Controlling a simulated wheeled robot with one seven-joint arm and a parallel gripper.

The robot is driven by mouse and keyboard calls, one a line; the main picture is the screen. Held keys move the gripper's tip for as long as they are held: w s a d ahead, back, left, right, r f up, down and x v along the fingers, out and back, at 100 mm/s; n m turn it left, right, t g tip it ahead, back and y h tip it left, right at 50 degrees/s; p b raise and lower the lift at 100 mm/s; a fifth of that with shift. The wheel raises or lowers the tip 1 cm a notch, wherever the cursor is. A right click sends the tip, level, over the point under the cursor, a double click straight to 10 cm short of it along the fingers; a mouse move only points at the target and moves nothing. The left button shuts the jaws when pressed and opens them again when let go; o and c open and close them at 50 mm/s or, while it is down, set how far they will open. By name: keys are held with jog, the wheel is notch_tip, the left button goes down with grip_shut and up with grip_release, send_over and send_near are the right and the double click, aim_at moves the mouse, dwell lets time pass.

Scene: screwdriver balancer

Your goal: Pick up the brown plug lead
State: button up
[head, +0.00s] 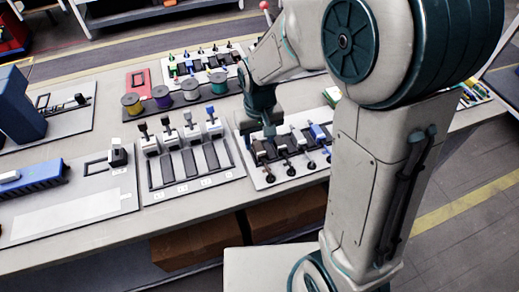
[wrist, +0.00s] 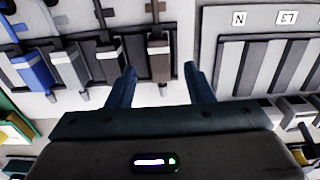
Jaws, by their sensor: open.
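The brown plug lead (wrist: 159,58) is in the upper middle of the wrist view. It is a dark brown block with a pale band, lying in a slot at the end of a row. My gripper (wrist: 160,80) is open and empty, with one finger on each side of the lower end of the brown plug, in the picture. I cannot tell how far above it the fingers are. In the head view my gripper (head: 257,130) points down over the left end of the plug row and partly hides it.
Black (wrist: 107,62), grey (wrist: 70,68) and blue (wrist: 32,70) plug leads sit beside the brown one. A labelled board with slots (wrist: 268,62) lies at the right of the wrist view. Spools (head: 190,89) and a connector rack (head: 200,62) stand behind the row.

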aim_at(259, 149)
jog(key=shift+f, duration=1.4)
jog(key=c, duration=1)
